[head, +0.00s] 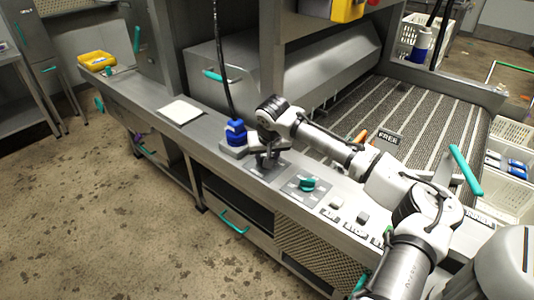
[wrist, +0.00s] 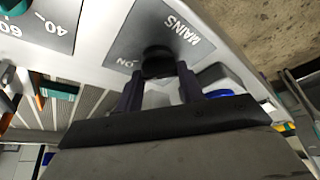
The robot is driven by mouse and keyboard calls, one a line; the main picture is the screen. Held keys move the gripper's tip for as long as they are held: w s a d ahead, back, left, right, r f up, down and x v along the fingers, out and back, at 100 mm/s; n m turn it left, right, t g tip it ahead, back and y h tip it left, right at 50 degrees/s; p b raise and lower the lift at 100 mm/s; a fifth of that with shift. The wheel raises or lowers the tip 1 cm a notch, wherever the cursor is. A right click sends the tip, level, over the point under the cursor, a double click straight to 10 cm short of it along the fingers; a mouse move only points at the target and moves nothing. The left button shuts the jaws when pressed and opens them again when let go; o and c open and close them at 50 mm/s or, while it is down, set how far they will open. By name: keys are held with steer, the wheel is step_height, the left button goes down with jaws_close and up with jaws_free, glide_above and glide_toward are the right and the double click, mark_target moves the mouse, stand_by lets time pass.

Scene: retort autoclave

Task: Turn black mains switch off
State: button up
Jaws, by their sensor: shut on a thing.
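The black mains switch (wrist: 158,60) is a dark knob on a grey plate (wrist: 200,38) marked MAINS in the wrist view. An "ON" label shows beside the knob; no "OFF" label is readable. My gripper (wrist: 157,80) is shut on the knob, with one dark finger on each side of it. In the head view my gripper (head: 268,159) reaches down to the plate on the front ledge of the machine, and it hides the knob there. The knob's exact angle is hard to read.
A teal knob (head: 307,184) on a numbered plate sits just right of the mains plate. A blue object (head: 236,131) stands close behind my gripper to the left. A white sheet (head: 180,112) lies farther left. A dark hose (head: 219,60) hangs behind.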

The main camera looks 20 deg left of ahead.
steer(key=n+g+y+p, duration=0.1)
steer(key=n+p, duration=0.1)
steer(key=n, duration=0.2)
steer(key=n+p, duration=0.1)
steer(key=n, duration=0.1)
steer(key=n+g+y+p, duration=0.1)
steer(key=n, duration=0.1)
steer(key=shift+w+d+n+g, duration=0.1)
steer(key=shift+n+g, duration=0.2)
steer(key=n+g, duration=0.1)
steer(key=n, duration=0.3)
steer(key=shift+w+n+g, duration=0.1)
steer(key=shift+n+g, duration=0.2)
steer(key=shift+g, duration=0.1)
steer(key=shift+w+n+g, duration=0.1)
steer(key=shift+n+g, duration=0.6)
steer(key=shift+n, duration=1.1)
steer(key=o, duration=1)
steer(key=b+v, duration=0.1)
steer(key=v, duration=1.3)
steer(key=shift+f, duration=0.1)
